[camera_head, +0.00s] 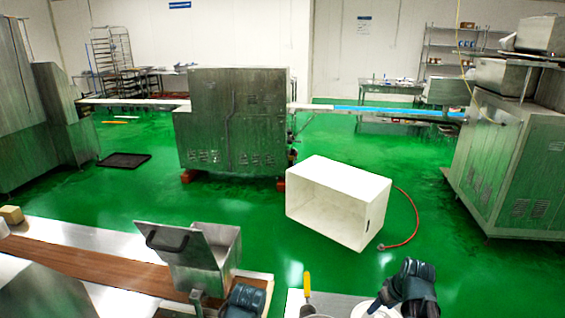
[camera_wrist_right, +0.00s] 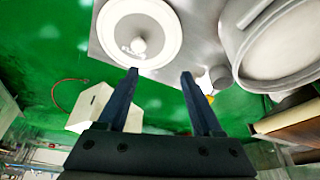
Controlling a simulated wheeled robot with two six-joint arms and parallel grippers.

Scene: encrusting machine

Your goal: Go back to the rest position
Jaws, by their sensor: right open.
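My right gripper (camera_wrist_right: 160,75) is open and empty in the right wrist view, its two dark fingers spread apart. In the head view it shows as a dark shape (camera_head: 408,287) at the bottom right, with its fingertips unclear. A round white lid-like piece with a centre knob (camera_wrist_right: 140,38) lies beyond the fingertips on a grey metal surface. A white edge of a round thing (camera_head: 372,308) shows beside the gripper in the head view. Another dark gripper-like shape (camera_head: 245,300), apparently my left gripper, is cut off at the bottom edge; its jaws are hidden.
A metal hopper with a raised lid (camera_head: 200,255) stands beside a brown belt (camera_head: 85,268). A yellow-handled tool (camera_head: 306,285) stands near the bottom middle. A large round pot (camera_wrist_right: 278,45) is right of the fingers. A white crate (camera_head: 335,195) sits on the open green floor.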

